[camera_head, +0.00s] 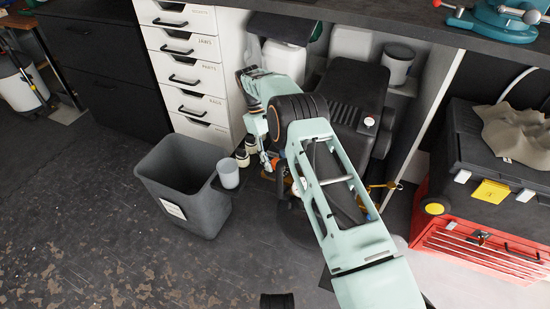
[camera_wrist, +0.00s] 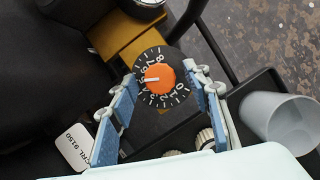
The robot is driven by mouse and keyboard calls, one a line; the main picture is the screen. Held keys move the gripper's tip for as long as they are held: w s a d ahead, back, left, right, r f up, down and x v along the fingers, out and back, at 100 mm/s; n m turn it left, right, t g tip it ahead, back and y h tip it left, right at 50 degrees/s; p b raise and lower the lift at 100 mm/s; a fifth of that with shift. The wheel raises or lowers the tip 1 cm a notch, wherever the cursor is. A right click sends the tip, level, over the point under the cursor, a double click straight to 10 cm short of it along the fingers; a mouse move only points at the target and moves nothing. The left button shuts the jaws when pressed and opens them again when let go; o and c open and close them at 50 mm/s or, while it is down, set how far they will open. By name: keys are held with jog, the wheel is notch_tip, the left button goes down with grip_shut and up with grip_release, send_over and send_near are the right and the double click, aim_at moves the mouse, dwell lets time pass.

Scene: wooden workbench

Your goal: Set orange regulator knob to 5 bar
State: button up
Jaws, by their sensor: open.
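The orange regulator knob (camera_wrist: 160,77) sits in the middle of a black dial (camera_wrist: 172,62) with white numbers, on a brass-coloured body (camera_wrist: 118,37). Its white pointer points left in the wrist view. The numbers there are small and rotated, so I cannot tell the exact value. My gripper (camera_wrist: 163,83) is open, with one blue finger on each side of the knob. The fingertips are close to the dial, and a gap shows between them and the knob.
A black compressor (camera_head: 352,92) stands under the bench, close to my arm. A grey bin (camera_head: 180,165) and a whitish cup (camera_head: 228,174) are to the left. White drawers (camera_head: 188,75) stand behind; a red toolbox (camera_head: 470,243) is at right. Open floor lies front left.

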notch_tip(320, 180, up, 10)
dwell(0.5)
